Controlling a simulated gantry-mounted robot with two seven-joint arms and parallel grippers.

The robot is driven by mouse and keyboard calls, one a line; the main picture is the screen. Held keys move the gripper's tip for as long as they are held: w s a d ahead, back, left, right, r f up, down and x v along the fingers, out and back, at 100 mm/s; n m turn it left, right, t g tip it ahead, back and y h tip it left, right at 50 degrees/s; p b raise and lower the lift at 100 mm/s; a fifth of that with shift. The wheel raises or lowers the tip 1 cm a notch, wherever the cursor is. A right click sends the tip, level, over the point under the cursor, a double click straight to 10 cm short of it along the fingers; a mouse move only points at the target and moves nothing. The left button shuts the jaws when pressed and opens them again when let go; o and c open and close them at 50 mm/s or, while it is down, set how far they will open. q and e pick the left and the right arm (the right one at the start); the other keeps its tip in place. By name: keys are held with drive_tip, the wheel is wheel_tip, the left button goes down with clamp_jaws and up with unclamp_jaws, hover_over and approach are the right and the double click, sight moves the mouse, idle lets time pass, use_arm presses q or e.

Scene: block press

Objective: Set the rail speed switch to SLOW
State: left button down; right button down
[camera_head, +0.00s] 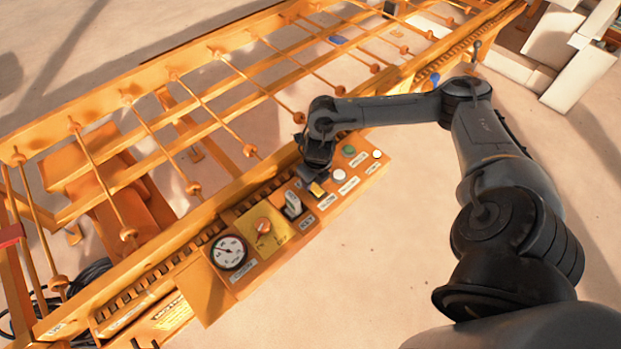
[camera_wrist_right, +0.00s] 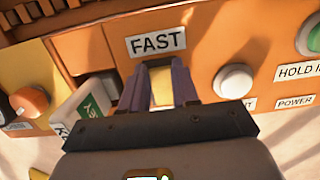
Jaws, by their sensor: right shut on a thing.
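The rail speed switch is a yellow lever (camera_wrist_right: 161,86) on the orange control panel, just below a white FAST label (camera_wrist_right: 158,44) in the right wrist view. Its yellow tip (camera_head: 317,189) also shows beside my gripper in the head view. My right gripper (camera_wrist_right: 160,92) has its two purple-grey fingers on either side of the lever, shut on it. In the head view my right gripper (camera_head: 313,177) reaches down to the panel from above. The gripper body hides the panel below the lever. I see no SLOW label and cannot tell the lever's exact setting. My left gripper is out of view.
Left of the lever stand a white-and-green switch (camera_wrist_right: 92,103) and an orange knob (camera_head: 263,226) on a yellow plate, then a round gauge (camera_head: 229,252). Right of it are a white button (camera_wrist_right: 233,81) and a green button (camera_head: 348,150). The roller frame (camera_head: 180,215) runs behind the panel.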

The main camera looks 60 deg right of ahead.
drive_tip(key=shift+s+t, duration=0.25)
drive_tip(key=shift+t, duration=0.35)
drive_tip(key=shift+r+h+b, duration=0.15)
drive_tip(key=shift+h+b, duration=0.15)
drive_tip(key=shift+a, duration=0.1)
drive_tip(key=c, duration=0.8)
unclamp_jaws()
drive_tip(key=shift+c, duration=0.2)
drive_tip(key=shift+r, duration=0.15)
